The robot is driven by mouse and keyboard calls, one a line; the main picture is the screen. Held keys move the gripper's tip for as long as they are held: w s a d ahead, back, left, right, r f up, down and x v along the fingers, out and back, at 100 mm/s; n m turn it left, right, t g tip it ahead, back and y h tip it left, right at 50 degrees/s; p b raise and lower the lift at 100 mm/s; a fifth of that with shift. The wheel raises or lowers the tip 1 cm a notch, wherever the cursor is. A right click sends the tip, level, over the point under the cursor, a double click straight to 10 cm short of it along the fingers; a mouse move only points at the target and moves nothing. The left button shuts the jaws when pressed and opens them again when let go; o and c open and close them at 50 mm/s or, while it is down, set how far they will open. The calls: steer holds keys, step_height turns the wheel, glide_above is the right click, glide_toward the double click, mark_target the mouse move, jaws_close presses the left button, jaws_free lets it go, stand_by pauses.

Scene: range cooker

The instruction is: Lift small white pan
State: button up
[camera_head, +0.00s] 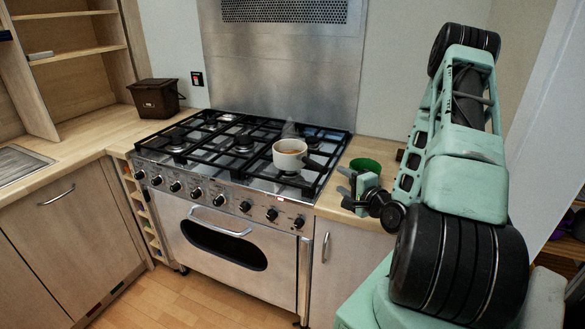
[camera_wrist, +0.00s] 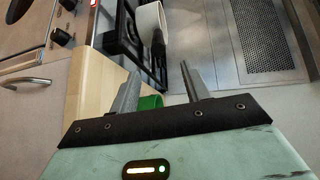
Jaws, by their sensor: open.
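The small white pan (camera_head: 290,155) sits on the right part of the cooker's black grate, with a dark handle pointing right towards my gripper. Something brownish shows inside it, and faint steam seems to rise above it. In the wrist view the pan (camera_wrist: 153,27) is at the top, beyond my fingers, with its dark handle (camera_wrist: 157,68) pointing towards me. My gripper (camera_head: 345,181) is open and empty, to the right of the pan and apart from it. In the wrist view its two fingers (camera_wrist: 160,90) are spread wide.
A green bowl-like object (camera_head: 365,166) stands on the right counter, close behind my gripper; it shows between the fingers in the wrist view (camera_wrist: 150,102). The steel cooker (camera_head: 170,235) has knobs along its front. A brown bin (camera_head: 155,98) stands on the left counter.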

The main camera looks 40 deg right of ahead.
mark_target(325, 170)
steer(key=b+x, duration=0.2)
steer(key=b, duration=0.1)
steer(key=b+x, duration=0.1)
steer(key=b, duration=0.2)
steer(key=shift+w+d+f, duration=0.2)
steer(key=shift+w+f, duration=0.1)
steer(key=shift+w+b, duration=0.2)
steer(key=shift+b, duration=0.9)
steer(key=shift+w+b, duration=0.15)
steer(key=shift+b, duration=1)
steer(key=shift+w+b, duration=0.25)
steer(key=shift+b, duration=0.05)
steer(key=x, duration=0.4)
steer(key=shift+r, duration=0.15)
steer(key=shift+b+x, duration=0.6)
steer(key=shift+x, duration=2.3)
jaws_close()
